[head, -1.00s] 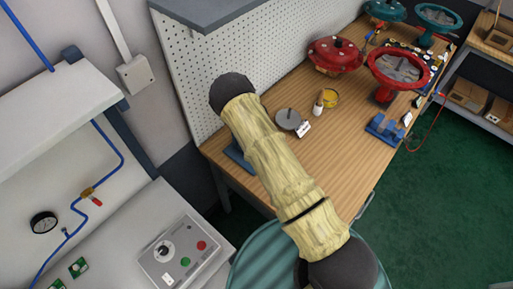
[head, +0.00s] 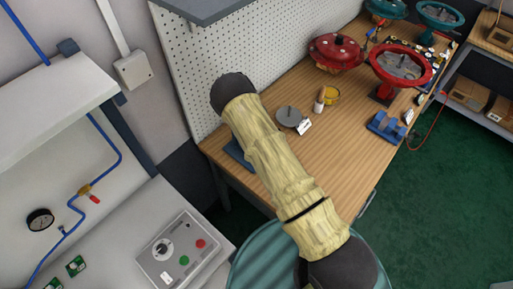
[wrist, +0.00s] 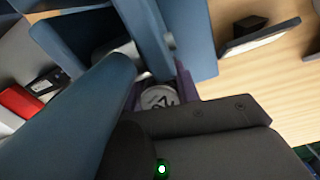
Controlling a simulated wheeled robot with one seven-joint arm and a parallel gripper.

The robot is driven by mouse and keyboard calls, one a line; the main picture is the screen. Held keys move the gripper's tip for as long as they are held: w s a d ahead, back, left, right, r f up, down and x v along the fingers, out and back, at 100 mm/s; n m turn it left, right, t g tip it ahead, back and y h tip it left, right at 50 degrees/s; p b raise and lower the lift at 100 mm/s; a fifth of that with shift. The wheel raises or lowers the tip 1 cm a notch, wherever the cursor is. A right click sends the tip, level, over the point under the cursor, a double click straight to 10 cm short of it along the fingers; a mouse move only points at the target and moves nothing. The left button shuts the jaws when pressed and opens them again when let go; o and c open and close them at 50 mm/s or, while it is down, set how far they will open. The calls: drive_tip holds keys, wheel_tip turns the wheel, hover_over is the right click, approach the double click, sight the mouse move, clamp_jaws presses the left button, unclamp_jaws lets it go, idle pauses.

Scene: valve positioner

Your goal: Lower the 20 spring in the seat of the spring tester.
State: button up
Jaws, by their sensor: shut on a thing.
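The 20 spring shows in the wrist view as a pale round end marked "20" (wrist: 157,98); its coils are hidden. My gripper (wrist: 160,92) is shut on it, with dark purple fingers on either side and the dark gripper body in front. Blue posts and plates of what looks like the spring tester (wrist: 190,35) stand close around the spring, with a grey rod beside it. The seat is hidden, so I cannot tell whether the spring touches it. In the head view my arm hides the gripper and the spring; a blue base edge (head: 236,152) shows beside the arm.
A pegboard (head: 230,65) stands behind. A control panel (head: 180,250) is at lower left.

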drive_tip(key=shift+f, duration=0.3)
drive_tip(key=o, duration=1.1)
drive_tip(key=shift+r, duration=0.15)
wheel_tip(320, 180, up, 17)
drive_tip(key=b, duration=0.4)
drive_tip(key=shift+r, duration=0.1)
